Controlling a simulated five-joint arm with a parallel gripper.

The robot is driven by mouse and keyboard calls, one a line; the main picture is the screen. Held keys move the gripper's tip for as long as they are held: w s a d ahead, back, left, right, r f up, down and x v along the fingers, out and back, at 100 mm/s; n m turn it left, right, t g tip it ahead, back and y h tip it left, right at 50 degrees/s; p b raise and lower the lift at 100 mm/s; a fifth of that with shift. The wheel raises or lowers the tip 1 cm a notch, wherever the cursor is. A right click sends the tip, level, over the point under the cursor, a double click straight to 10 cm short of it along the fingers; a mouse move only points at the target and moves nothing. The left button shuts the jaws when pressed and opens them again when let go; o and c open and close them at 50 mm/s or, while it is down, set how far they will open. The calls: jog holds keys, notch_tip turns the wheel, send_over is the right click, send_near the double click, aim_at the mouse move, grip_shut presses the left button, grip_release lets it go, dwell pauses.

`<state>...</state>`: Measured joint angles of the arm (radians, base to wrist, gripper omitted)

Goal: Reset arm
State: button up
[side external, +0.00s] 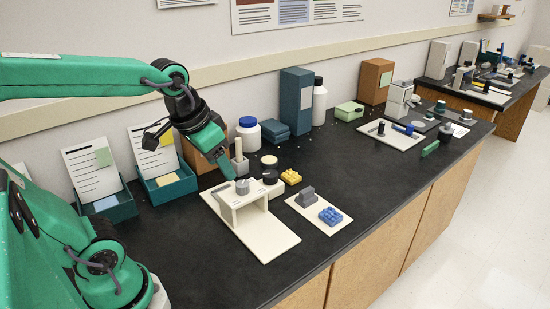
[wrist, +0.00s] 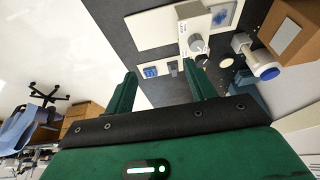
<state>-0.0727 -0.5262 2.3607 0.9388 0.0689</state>
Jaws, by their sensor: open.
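My green gripper (side external: 226,168) is in the air above and just behind a cream bridge-shaped stand (side external: 252,213) on a cream base plate. In the wrist view my gripper (wrist: 160,70) has its two green fingers wide apart with nothing between them. A grey round piece (side external: 242,187) sits on top of the stand. The stand (wrist: 186,35) and the grey piece (wrist: 197,42) also show in the wrist view, beyond the right finger. A grey block (side external: 307,194) and a blue studded brick (side external: 330,216) rest on a separate cream plate (side external: 310,217).
A yellow studded brick (side external: 291,177) lies behind that plate. A blue-lidded white jar (side external: 248,134), a dark teal box (side external: 296,100) and a white bottle (side external: 319,101) stand near the wall. Teal trays (side external: 168,190) with cards stand at left. The black countertop is clear toward front right.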

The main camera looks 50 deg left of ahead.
jog(key=shift+t, duration=0.7)
jog(key=shift+s+d+f, duration=0.1)
jog(key=shift+s+d, duration=0.2)
jog(key=shift+s, duration=0.35)
jog(key=shift+s+d+r, duration=0.1)
jog(key=shift+s+d, duration=0.25)
jog(key=shift+s, duration=0.25)
jog(key=shift+s+d+f, duration=0.1)
jog(key=shift+s+d, duration=0.2)
jog(key=shift+s, duration=0.35)
jog(key=shift+o, duration=0.5)
